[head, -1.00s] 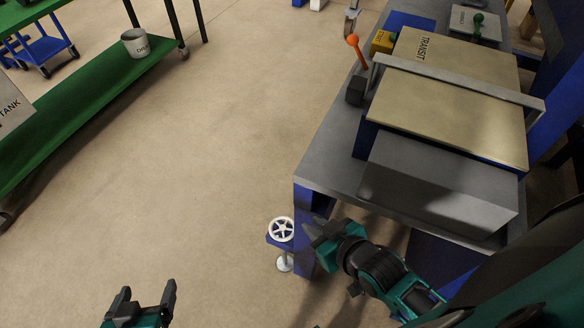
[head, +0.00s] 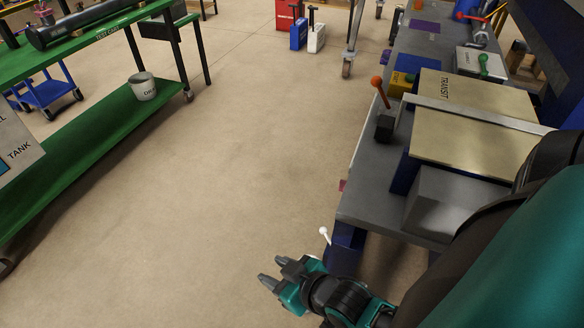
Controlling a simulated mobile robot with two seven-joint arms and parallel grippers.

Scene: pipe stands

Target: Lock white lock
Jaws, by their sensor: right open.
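A small white knob on a short stem (head: 324,232) stands by the near left corner of the grey bench, and I cannot tell if it is the white lock. My right gripper (head: 272,272) is just below and left of this knob, apart from it in the picture. Its two dark fingers are spread, with nothing seen between them. The white spoked wheel seen earlier is not visible now. My left gripper is out of view.
The grey bench (head: 365,207) carries an orange-knobbed lever (head: 380,93), a tan TRANSIT case (head: 470,150) and a grey block (head: 445,205). A green shelf (head: 90,135) with a bucket (head: 143,86) stands left. The floor between (head: 235,130) is clear.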

